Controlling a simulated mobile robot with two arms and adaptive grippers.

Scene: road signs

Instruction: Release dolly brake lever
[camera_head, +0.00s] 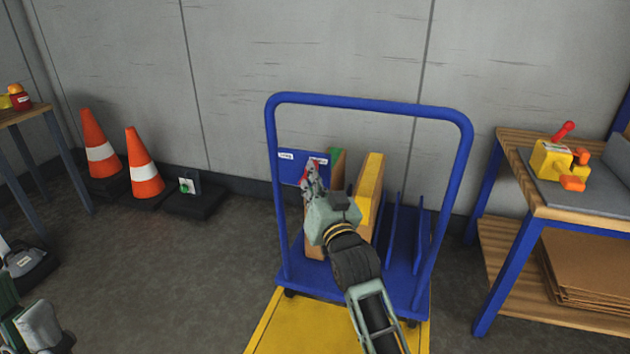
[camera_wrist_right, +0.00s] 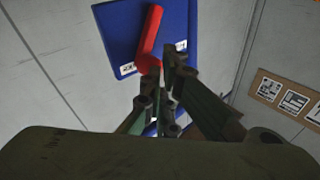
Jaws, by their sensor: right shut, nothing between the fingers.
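The dolly (camera_head: 467,170) is a blue push cart with a tall tube handle. A blue brake plate (camera_head: 287,168) with two small white labels is on its left side; I cannot read the labels surely. The red brake lever (camera_head: 310,173) is mostly behind my right gripper (camera_head: 311,184). In the right wrist view the lever (camera_wrist_right: 151,33) stands slightly tilted on the plate (camera_wrist_right: 115,25), between the labels. My right gripper (camera_wrist_right: 160,82) is shut and empty, its tips close at the lever's lower end; contact is unclear. Only part of my left arm shows at lower left.
Upright boards (camera_head: 371,185) stand on the dolly behind my right arm. A workbench (camera_head: 540,195) with a yellow device (camera_head: 552,158) stands right. Two orange cones (camera_head: 146,178) and a small black-based box (camera_head: 190,184) are at left. A yellow floor patch (camera_head: 300,325) lies in front.

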